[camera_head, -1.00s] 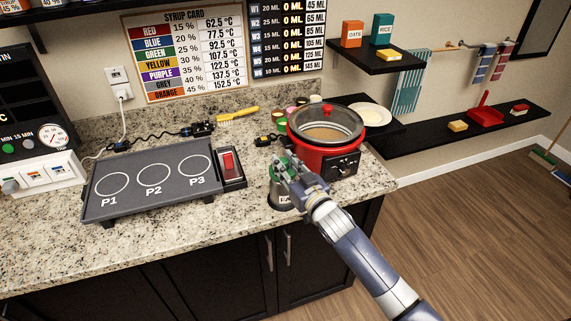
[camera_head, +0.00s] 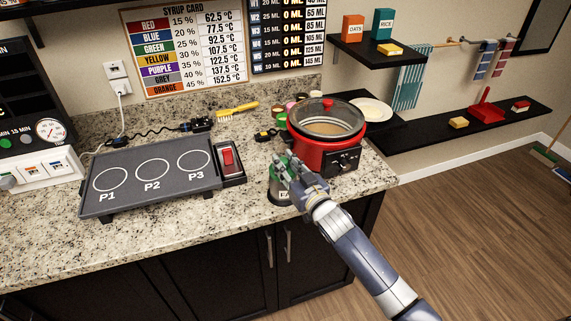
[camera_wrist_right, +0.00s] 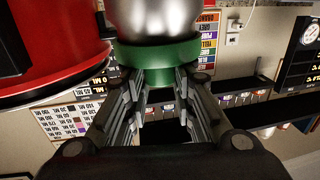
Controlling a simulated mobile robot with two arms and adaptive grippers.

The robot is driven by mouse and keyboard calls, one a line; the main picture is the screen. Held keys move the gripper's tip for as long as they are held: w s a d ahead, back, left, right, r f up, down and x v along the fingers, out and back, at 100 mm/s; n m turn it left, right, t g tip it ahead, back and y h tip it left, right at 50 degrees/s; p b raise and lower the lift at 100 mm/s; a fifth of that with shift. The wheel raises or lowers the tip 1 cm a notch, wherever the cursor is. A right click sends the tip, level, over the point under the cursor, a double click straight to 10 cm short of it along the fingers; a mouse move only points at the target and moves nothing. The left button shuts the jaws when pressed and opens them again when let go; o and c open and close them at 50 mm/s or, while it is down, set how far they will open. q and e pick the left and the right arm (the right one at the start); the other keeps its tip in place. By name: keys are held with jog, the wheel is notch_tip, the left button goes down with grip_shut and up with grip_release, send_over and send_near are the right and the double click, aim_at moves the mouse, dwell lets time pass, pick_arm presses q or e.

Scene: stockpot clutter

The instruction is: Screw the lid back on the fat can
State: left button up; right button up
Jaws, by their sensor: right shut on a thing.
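The fat can (camera_head: 279,196) is a grey metal can with a partly visible label. It stands on the counter near the front edge, left of the red pot. Its green lid (camera_head: 279,164) is at the can's top, partly hidden by my fingers. In the right wrist view, which is upside down, the green lid (camera_wrist_right: 158,52) meets the shiny can body (camera_wrist_right: 158,18); I cannot tell how tightly it sits. My right gripper (camera_head: 288,169) is shut on the lid, and its fingers (camera_wrist_right: 160,88) flank the green part. My left gripper is not in view.
The red pot (camera_head: 312,155) with a glass lid stands close right of the can. A grey hot plate (camera_head: 150,198) with a red switch (camera_head: 228,160) lies to the left. Small jars and a yellow brush (camera_head: 237,112) are behind. Counter in front of the hot plate is clear.

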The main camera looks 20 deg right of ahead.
jog(key=o, duration=1)
jog(key=s, duration=0.4)
jog(key=s+d, duration=0.1)
jog(key=s, duration=0.3)
jog(key=s+d, duration=0.1)
jog(key=s, duration=0.2)
jog(key=shift+s+d, duration=0.15)
jog(key=shift+s, duration=0.25)
